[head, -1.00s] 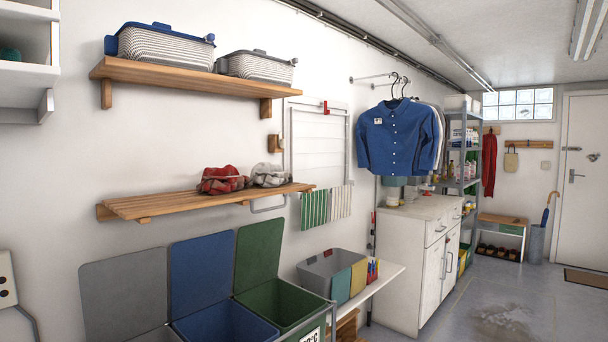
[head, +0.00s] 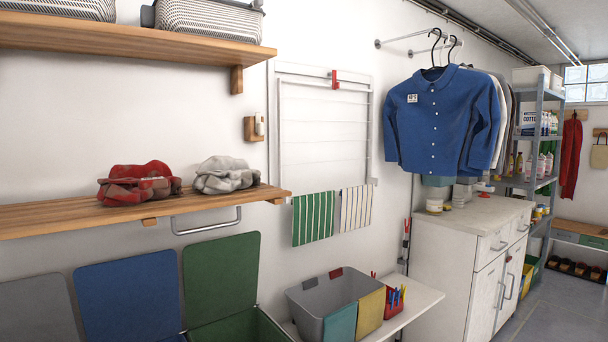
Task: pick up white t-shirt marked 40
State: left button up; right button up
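No t-shirt with a readable 40 shows. A crumpled whitish-grey cloth (head: 226,175) lies on the lower wooden shelf (head: 60,218), right of a crumpled red and grey cloth (head: 138,185); I cannot tell whether either is a t-shirt. A blue button shirt (head: 436,122) with a small white tag, too small to read, hangs on a black hanger from a wall rail. Behind it hang pale garments (head: 500,90), mostly hidden by it. Neither gripper is in view.
Open-lidded bins, with a green one (head: 235,328), stand below the shelf. A grey basket (head: 330,305) sits on a white bench. A white cabinet (head: 455,265) stands below the hanging shirts, with a metal rack (head: 541,130) beyond.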

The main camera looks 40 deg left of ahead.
aim_at(218, 174)
jog(key=i+l+u, duration=0.1)
jog(key=i, duration=0.55)
jog(key=i+l+u, duration=0.1)
jog(key=i, duration=0.6)
jog(key=i+u, duration=0.2)
jog(key=u, duration=0.2)
jog(key=i+l+u, duration=0.15)
jog(key=u, duration=0.25)
jog(key=i+l+u, duration=0.2)
jog(key=u, duration=0.2)
jog(key=i+l+u, duration=0.15)
jog(key=u, duration=0.25)
jog(key=l, duration=0.1)
